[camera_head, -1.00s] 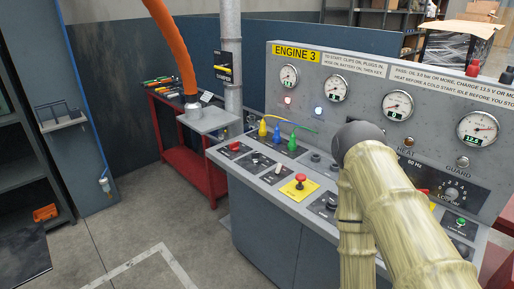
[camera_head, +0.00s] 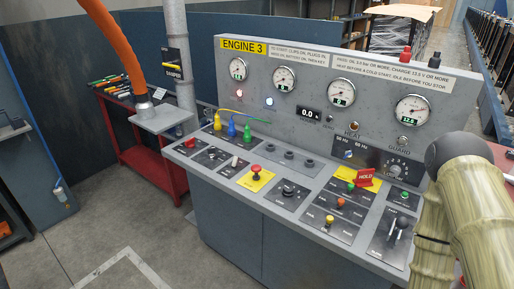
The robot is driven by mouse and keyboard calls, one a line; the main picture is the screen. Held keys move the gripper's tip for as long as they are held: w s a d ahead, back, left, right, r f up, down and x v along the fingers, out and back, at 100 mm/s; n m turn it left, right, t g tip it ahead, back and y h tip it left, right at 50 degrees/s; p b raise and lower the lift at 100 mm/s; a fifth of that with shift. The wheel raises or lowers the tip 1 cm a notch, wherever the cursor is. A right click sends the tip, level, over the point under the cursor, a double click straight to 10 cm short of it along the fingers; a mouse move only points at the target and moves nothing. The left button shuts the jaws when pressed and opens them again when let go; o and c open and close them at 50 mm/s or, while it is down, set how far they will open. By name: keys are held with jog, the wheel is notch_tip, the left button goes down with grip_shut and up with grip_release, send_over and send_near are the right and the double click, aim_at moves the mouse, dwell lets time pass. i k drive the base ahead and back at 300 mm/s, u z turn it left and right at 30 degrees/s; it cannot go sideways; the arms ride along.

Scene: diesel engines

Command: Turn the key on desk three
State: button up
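Desk three is a grey control console (camera_head: 208,180) under an upright panel with a yellow "ENGINE 3" label (camera_head: 244,45). A small dark switch that looks like the key (camera_head: 289,189) sits on a black plate, right of the red mushroom button (camera_head: 256,170). Its exact turn position is too small to read. My arm's pale, ribbed links and dark joint show at the right edge, covering the console's right end. My gripper is outside the view.
Blue, yellow and green plugs (camera_head: 232,128) stand at the left. A red cart (camera_head: 150,170) is beyond the desk. Floor at front left is clear.

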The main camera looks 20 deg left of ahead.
aim_at(211, 151)
jog(key=z, duration=0.15)
jog(key=i, duration=0.75)
jog(key=u, duration=1)
